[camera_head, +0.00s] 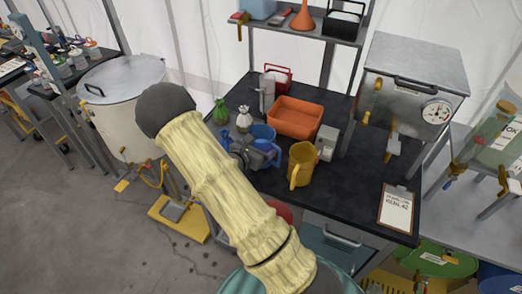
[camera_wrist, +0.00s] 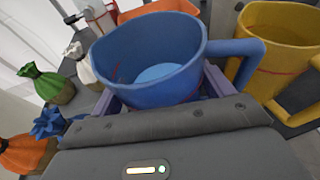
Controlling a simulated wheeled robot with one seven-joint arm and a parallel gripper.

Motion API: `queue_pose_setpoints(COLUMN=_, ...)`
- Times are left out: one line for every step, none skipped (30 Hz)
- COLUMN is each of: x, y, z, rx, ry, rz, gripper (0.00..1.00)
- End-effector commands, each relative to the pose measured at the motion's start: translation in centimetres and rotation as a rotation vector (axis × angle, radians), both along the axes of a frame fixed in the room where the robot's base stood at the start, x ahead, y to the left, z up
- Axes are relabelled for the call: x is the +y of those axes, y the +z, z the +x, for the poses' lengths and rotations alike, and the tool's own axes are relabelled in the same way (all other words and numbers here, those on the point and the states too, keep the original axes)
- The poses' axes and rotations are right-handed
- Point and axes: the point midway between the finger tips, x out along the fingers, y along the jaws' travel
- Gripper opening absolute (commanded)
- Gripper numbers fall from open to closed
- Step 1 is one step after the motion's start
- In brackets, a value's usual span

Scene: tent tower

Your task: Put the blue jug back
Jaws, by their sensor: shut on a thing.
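The blue jug (camera_wrist: 150,62) fills the middle of the wrist view, upright, with its open mouth showing and its handle to the right. It looks empty inside. My gripper (camera_wrist: 162,92) is shut on the jug, with one finger on either side of its body. In the head view the blue jug (camera_head: 263,132) shows just behind my gripper (camera_head: 250,152), over the black bench, partly hidden by it. I cannot tell whether the jug's base touches the bench.
A yellow jug (camera_head: 300,164) stands close on the right. An orange tray (camera_head: 295,117) is behind. Green (camera_head: 220,110) and white (camera_head: 244,118) tied bags stand on the left. A grey box (camera_head: 326,141) and clipboard (camera_head: 396,208) are farther right. Bare bench (camera_head: 345,190) lies front right.

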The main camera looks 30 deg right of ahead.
Motion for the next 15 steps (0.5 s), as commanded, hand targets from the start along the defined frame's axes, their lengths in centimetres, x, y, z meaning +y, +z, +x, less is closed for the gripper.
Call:
queue_pose_setpoints(x=-0.1, y=-0.7, z=0.0, rx=0.003, ry=-0.001, rz=-0.003, gripper=0.38)
queue_pose_setpoints(x=-0.1, y=-1.0, z=0.0, rx=0.003, ry=-0.001, rz=-0.004, gripper=0.38)
queue_pose_setpoints(x=-0.1, y=-1.5, z=0.0, rx=0.002, ry=-0.001, rz=-0.004, gripper=0.38)
queue_pose_setpoints(x=-0.1, y=-1.8, z=0.0, rx=0.002, ry=-0.001, rz=-0.004, gripper=0.38)
queue_pose_setpoints(x=-0.1, y=-2.1, z=0.0, rx=0.002, ry=-0.001, rz=-0.004, gripper=0.38)
queue_pose_setpoints(x=-0.1, y=-2.4, z=0.0, rx=0.0, ry=-0.002, rz=-0.003, gripper=0.38)
queue_pose_setpoints(x=-0.1, y=-2.5, z=0.0, rx=-0.001, ry=-0.001, rz=-0.003, gripper=0.38)
queue_pose_setpoints(x=-0.1, y=-2.6, z=0.0, rx=-0.002, ry=-0.001, rz=-0.002, gripper=0.38)
queue_pose_setpoints(x=-0.1, y=-2.6, z=0.0, rx=-0.002, ry=-0.001, rz=-0.002, gripper=0.38)
queue_pose_setpoints(x=-0.1, y=-2.6, z=0.0, rx=-0.003, ry=-0.002, rz=-0.002, gripper=0.38)
queue_pose_setpoints(x=-0.1, y=-2.6, z=0.0, rx=-0.003, ry=-0.002, rz=-0.002, gripper=0.38)
queue_pose_setpoints(x=-0.1, y=-2.6, z=0.0, rx=-0.002, ry=-0.001, rz=-0.002, gripper=0.38)
queue_pose_setpoints(x=-0.1, y=-2.6, z=0.0, rx=-0.002, ry=-0.001, rz=-0.002, gripper=0.38)
queue_pose_setpoints(x=-0.1, y=-2.6, z=0.0, rx=-0.002, ry=-0.001, rz=-0.002, gripper=0.38)
queue_pose_setpoints(x=-0.1, y=-2.6, z=0.0, rx=-0.002, ry=-0.001, rz=-0.002, gripper=0.38)
